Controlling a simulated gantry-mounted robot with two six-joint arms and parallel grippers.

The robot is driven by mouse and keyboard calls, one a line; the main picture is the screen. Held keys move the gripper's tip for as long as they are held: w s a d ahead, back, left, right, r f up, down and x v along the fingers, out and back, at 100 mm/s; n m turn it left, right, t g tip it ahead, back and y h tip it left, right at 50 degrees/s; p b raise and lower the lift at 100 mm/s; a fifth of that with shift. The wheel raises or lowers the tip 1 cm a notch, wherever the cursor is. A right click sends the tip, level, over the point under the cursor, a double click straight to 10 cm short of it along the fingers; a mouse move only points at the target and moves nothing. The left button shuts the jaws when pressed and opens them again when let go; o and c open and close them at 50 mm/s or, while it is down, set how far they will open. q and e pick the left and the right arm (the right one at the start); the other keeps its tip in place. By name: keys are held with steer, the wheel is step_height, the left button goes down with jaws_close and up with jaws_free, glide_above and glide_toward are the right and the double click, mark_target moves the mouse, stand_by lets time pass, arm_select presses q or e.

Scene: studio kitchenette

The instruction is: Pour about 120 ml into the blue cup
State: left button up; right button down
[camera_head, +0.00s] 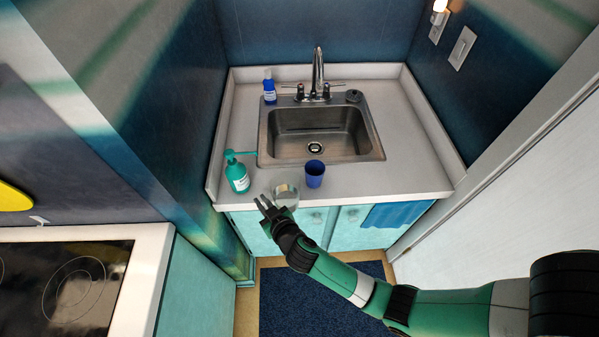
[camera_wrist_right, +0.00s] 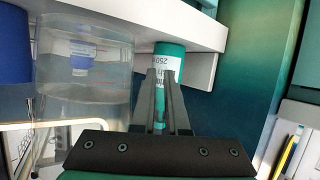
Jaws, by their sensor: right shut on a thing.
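The blue cup (camera_head: 314,174) stands upright on the counter in front of the sink; its edge also shows at the left of the right wrist view (camera_wrist_right: 14,45). A clear container (camera_head: 286,191) is at the counter's front edge, left of the cup; it is large and near in the right wrist view (camera_wrist_right: 84,85), roughly upright, with what looks like clear liquid in it. My right gripper (camera_head: 263,202) is shut on the clear container at its left side; the gripped part is hard to see. The fingers also show in the right wrist view (camera_wrist_right: 166,98). My left gripper is out of view.
A teal pump bottle (camera_head: 238,178) stands close left of the clear container. The sink (camera_head: 322,133) and faucet (camera_head: 318,68) lie behind the cup. Counter right of the cup (camera_head: 415,176) is clear.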

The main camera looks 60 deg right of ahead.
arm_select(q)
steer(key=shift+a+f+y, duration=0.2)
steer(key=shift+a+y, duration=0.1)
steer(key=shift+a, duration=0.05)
arm_select(e)
steer(key=shift+w+a+f, duration=0.2)
steer(key=shift+w+a, duration=0.2)
steer(key=shift+w, duration=0.1)
steer(key=shift+w+a+f, duration=0.15)
steer(key=shift+w+a, duration=0.2)
steer(key=shift+w, duration=0.1)
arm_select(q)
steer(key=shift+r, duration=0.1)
arm_select(e)
steer(key=shift+r, duration=0.1)
arm_select(q)
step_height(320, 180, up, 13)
steer(key=p, duration=1.3)
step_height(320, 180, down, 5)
steer(key=b, duration=0.4)
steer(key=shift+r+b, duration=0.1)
steer(key=shift+b, duration=0.3)
arm_select(e)
steer(key=s+d+r+m+t+y, duration=0.2)
steer(key=d+r+m+y, duration=0.3)
steer(key=r, duration=0.4)
steer(key=shift+d+r+m, duration=0.25)
steer(key=shift+r+m, duration=0.15)
steer(key=shift+m, duration=0.3)
